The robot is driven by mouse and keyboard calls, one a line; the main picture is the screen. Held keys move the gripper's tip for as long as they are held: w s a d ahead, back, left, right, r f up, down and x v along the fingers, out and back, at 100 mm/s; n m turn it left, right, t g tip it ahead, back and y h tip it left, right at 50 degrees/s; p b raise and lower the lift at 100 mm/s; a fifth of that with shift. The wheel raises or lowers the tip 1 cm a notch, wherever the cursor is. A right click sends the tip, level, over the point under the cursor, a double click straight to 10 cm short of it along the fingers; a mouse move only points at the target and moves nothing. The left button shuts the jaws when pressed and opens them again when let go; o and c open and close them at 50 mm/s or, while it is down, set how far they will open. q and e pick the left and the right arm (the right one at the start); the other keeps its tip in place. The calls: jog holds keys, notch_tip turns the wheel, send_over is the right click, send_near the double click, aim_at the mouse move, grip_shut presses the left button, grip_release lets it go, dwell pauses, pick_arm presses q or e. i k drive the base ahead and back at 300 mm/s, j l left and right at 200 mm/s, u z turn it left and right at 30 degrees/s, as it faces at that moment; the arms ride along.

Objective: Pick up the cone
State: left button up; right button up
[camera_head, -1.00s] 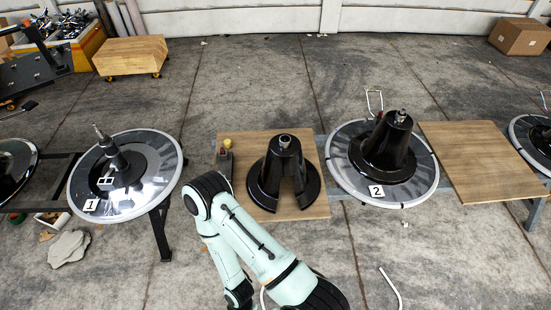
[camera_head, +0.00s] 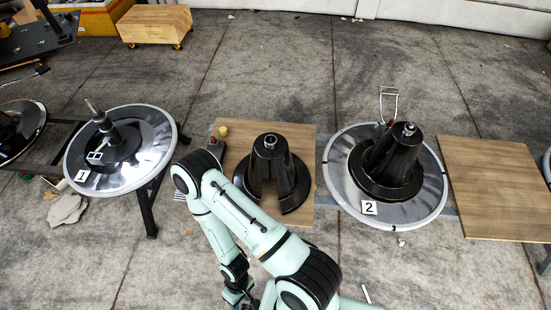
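A black cone (camera_head: 269,170) with a slot in its front and a metal collar on top stands upright on a wooden board (camera_head: 305,134). A second black cone (camera_head: 393,163) stands on the round disc marked 2 (camera_head: 427,205) to the right. The disc marked 1 (camera_head: 150,165) at the left carries a dark post (camera_head: 113,140) with a thin tip and no cone. One pale green arm of mine crosses the lower middle, its elbow just left of the first cone and its forearm pointing down. Its wrist reaches the bottom edge; no gripper fingers show. Neither cone is visibly held.
A bare wooden board (camera_head: 495,185) lies right of disc 2. A small yellow-topped item (camera_head: 223,131) sits at the first board's back left corner. A wooden cart (camera_head: 154,24) stands at the back left. The concrete floor behind the row is open.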

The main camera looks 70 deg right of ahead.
aim_at(271, 157)
jog(key=k+l+u, duration=0.15)
jog(key=k+l, duration=0.5)
jog(key=l, duration=0.15)
